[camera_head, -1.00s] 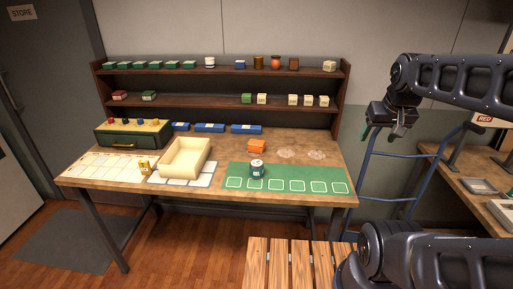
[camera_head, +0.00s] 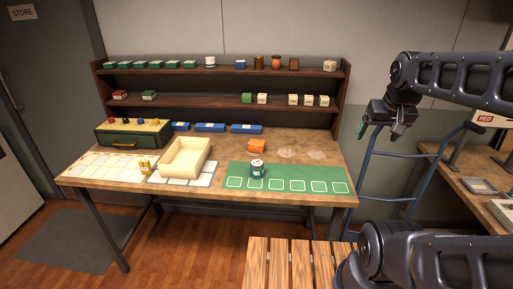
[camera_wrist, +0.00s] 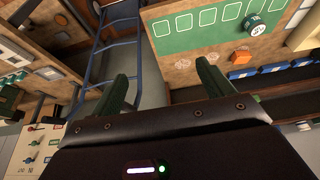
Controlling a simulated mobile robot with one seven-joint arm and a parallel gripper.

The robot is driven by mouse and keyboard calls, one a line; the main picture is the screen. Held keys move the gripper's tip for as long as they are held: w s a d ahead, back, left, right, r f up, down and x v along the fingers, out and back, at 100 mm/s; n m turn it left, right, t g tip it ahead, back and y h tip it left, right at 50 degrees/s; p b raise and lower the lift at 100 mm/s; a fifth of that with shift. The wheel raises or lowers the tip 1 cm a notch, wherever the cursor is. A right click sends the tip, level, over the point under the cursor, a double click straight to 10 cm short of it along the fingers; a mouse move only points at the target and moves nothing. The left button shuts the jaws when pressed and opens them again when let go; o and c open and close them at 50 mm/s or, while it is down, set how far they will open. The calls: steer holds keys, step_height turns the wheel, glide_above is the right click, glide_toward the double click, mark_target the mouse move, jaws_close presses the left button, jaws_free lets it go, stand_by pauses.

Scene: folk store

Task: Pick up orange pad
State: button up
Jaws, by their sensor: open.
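The orange pad (camera_head: 256,146) is a small block lying on the wooden table, behind the green mat (camera_head: 326,175) and left of two pale round marks. My gripper (camera_head: 379,132) is open and empty. It hangs in the air to the right of the table, well apart from the pad. In the wrist view its two green fingers (camera_wrist: 163,88) are spread with nothing between them.
A round tin (camera_head: 257,169) stands on the mat in front of the pad. A cream tray (camera_head: 166,163) and a green-yellow drawer box (camera_head: 118,139) are further left. Shelves (camera_head: 225,104) rise behind. A blue metal frame (camera_head: 370,170) stands below my gripper.

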steer(key=w+a+r+m, duration=0.2)
steer(key=w+m, duration=0.1)
steer(key=w, duration=0.4)
steer(key=m+g, duration=0.5)
steer(key=m, duration=1.2)
glide_above(257, 142)
step_height(257, 142, down, 23)
steer(key=shift+a+f, duration=0.3)
steer(key=shift+f, duration=0.15)
step_height(257, 142, down, 5)
steer(key=shift+r, duration=0.1)
steer(key=shift+w+d+f, duration=0.1)
steer(key=shift+w+f, duration=0.05)
steer(key=shift+f, duration=1.2)
steer(key=shift+w+d+f, duration=0.1)
steer(key=shift+f, duration=1.25)
steer(key=c, duration=1.1)
